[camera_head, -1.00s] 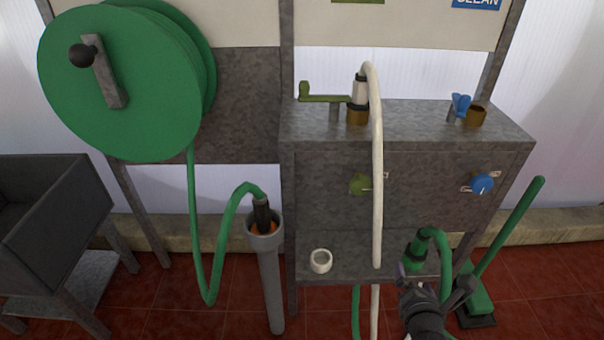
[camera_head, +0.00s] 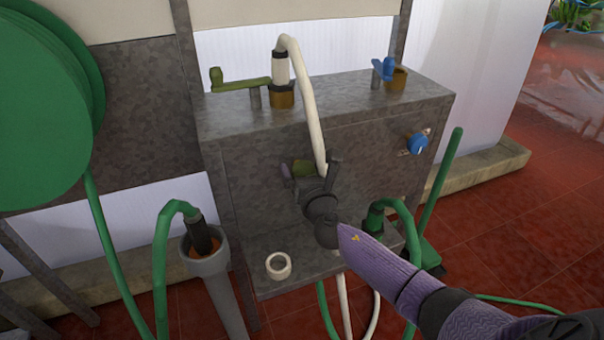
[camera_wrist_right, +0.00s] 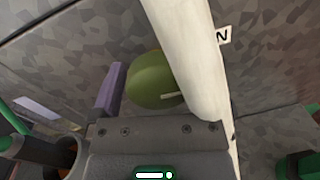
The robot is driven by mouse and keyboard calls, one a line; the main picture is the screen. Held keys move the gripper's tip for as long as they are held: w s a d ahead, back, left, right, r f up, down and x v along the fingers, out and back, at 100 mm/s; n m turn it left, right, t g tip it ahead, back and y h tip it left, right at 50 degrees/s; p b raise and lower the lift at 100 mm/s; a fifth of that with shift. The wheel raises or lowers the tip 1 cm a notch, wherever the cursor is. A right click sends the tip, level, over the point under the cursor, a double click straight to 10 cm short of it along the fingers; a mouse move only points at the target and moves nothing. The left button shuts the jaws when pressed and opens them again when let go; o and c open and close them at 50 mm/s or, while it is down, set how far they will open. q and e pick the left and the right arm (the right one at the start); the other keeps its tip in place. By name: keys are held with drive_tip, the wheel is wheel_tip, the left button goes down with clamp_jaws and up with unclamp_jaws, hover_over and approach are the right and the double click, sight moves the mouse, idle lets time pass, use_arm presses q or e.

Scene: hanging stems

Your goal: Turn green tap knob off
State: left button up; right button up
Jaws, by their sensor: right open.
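The green tap knob (camera_head: 301,166) is on the front of the grey metal cabinet, partly covered by my gripper and hose in the head view. In the right wrist view the round knob (camera_wrist_right: 150,84) shows a short pale line lying nearly level. My right gripper (camera_head: 310,167) is open in front of the knob. One purple finger (camera_wrist_right: 110,90) is just left of the knob, with a small gap showing. The other finger is hidden behind the white hose in the wrist view. My left gripper is not in view.
The white hose (camera_head: 311,115) hangs down right of the knob, across my gripper's right side. A blue knob (camera_head: 417,144) is further right. A green lever (camera_head: 240,84) is on top of the cabinet (camera_head: 235,118). A white ring (camera_head: 278,266) lies on the shelf below.

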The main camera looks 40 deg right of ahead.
drive_tip(key=c, duration=1.1)
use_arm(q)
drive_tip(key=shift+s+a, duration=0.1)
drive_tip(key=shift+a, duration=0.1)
